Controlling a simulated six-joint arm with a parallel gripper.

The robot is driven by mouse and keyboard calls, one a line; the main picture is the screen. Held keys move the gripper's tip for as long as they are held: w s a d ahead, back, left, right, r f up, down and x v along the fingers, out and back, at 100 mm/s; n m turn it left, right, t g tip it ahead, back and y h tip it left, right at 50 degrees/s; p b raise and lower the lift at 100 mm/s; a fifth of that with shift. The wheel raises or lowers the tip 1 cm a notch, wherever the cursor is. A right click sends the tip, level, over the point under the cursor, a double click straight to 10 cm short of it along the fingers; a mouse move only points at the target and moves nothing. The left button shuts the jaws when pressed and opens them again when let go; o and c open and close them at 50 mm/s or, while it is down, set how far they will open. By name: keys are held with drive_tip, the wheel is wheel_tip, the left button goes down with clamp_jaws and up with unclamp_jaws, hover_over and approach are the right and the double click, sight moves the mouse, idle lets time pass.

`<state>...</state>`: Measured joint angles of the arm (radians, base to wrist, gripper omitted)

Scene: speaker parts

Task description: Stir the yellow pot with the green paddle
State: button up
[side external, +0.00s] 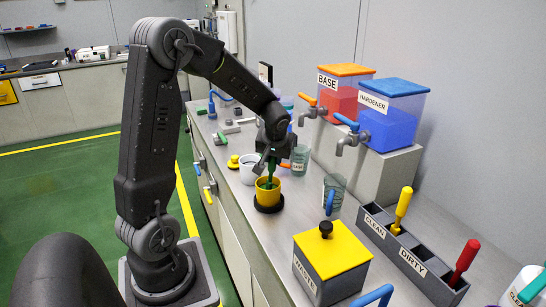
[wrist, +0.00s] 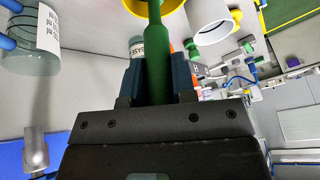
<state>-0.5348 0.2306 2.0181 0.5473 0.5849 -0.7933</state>
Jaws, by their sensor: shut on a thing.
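The yellow pot (side external: 268,193) stands on a round black base on the steel counter in the side view. My gripper (side external: 269,163) is above it, pointing down. The gripper (wrist: 158,82) is shut on the green paddle (wrist: 157,45) in the wrist view. In the side view the paddle (side external: 271,175) hangs down with its lower end inside the pot, hidden by the pot wall. The yellow pot rim (wrist: 150,10) shows at the top of the wrist view, where the paddle reaches it. The pot's contents are hard to make out.
A white cup (side external: 249,169) stands just behind the pot. Glass beakers (side external: 334,190) (side external: 300,160) stand to its right. Red BASE (side external: 340,92) and blue HARDENER (side external: 392,115) dispensers sit on a raised block. A yellow-lidded box (side external: 331,255) and a CLEAN/DIRTY rack (side external: 410,255) are nearer.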

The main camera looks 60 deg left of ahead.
drive_tip(key=shift+r, duration=0.1)
drive_tip(key=shift+d+r, duration=0.15)
drive_tip(key=shift+r, duration=1.95)
drive_tip(key=shift+d+r, duration=0.1)
drive_tip(key=shift+r, duration=1.95)
